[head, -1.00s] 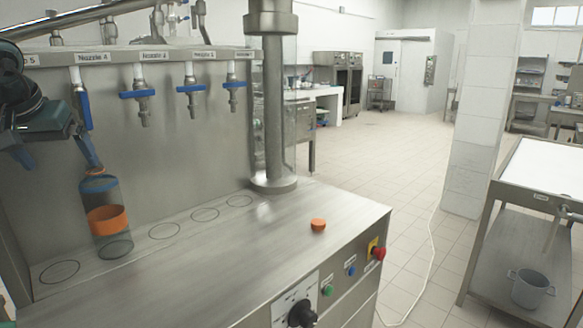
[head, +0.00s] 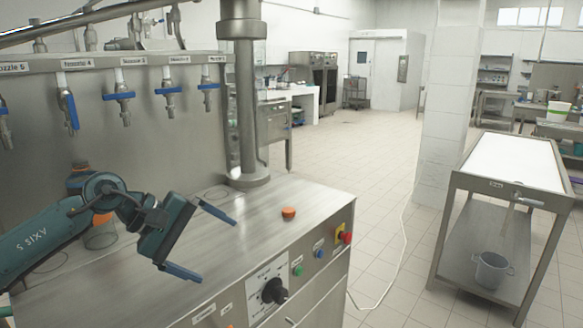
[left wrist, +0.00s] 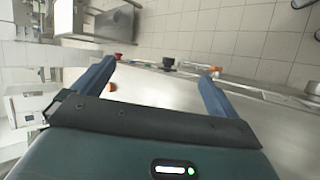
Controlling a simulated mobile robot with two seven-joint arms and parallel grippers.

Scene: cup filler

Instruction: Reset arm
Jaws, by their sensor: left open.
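My left gripper (head: 209,243) is open and empty above the steel counter of the filling machine, its two blue fingers spread apart and pointing right. In the left wrist view, its fingers (left wrist: 155,80) frame bare counter and the front edge. A cup (head: 101,236) with an orange band stands on the counter behind my left arm, partly hidden by it. An orange cap (head: 289,213) lies on the counter beyond the gripper, apart from it, and also shows in the left wrist view (left wrist: 112,87). My right gripper is not in view.
Nozzles with blue valve handles (head: 168,90) hang along the back panel. A steel column (head: 247,110) rises from the counter. A black knob (head: 273,290) and a red button (head: 346,237) are on the front. A steel table (head: 507,165) stands at right, with open floor between.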

